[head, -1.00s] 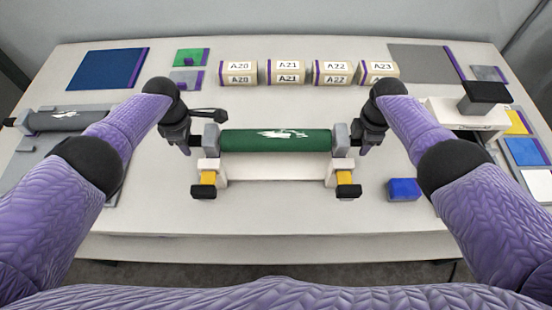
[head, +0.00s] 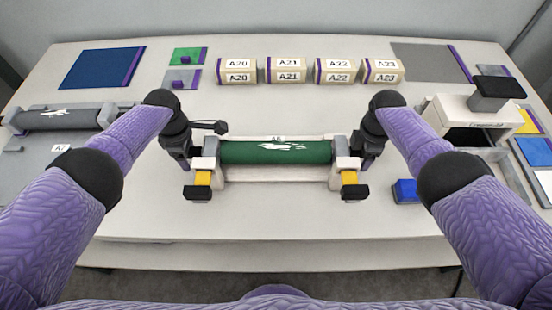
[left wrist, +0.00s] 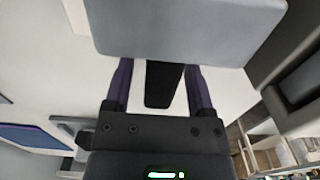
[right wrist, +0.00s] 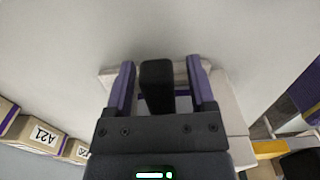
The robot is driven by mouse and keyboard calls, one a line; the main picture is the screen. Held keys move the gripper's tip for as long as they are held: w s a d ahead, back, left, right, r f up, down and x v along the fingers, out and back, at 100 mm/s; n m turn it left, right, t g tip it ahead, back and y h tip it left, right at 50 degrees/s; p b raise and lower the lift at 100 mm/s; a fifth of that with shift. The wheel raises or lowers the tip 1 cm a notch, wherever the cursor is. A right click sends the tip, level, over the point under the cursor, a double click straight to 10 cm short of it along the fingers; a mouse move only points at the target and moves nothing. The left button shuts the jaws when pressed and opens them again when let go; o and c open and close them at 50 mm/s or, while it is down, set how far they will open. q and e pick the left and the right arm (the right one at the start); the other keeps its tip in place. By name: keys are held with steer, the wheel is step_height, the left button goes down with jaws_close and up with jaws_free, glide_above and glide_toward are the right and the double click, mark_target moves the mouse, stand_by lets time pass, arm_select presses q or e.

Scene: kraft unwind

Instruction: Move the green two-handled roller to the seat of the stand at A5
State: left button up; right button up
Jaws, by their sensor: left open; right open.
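The green two-handled roller (head: 275,153) lies level across the white stand labelled A5 (head: 270,173), its ends between the stand's grey end blocks. It appears to rest low in the stand's seat. My left gripper (head: 187,160) is at its left end. In the left wrist view a black handle (left wrist: 163,84) lies between the open fingers, with room on both sides. My right gripper (head: 368,160) is at the right end. In the right wrist view a black handle (right wrist: 156,86) stands between its open fingers. Whether the roller's ends are fully down is hidden by the blocks.
Yellow-and-black clamps (head: 203,180) stick out at the stand's front. A blue block (head: 405,190) sits right of it. A grey roller (head: 65,118) lies on a stand at left. Several labelled boxes (head: 285,70) line the back. A white machine (head: 470,115) stands at right.

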step_height(320, 180, up, 12)
arm_select(q)
step_height(320, 180, up, 12)
stand_by(0.4)
steer(key=shift+s+f, duration=0.1)
arm_select(e)
steer(key=shift+f, duration=0.1)
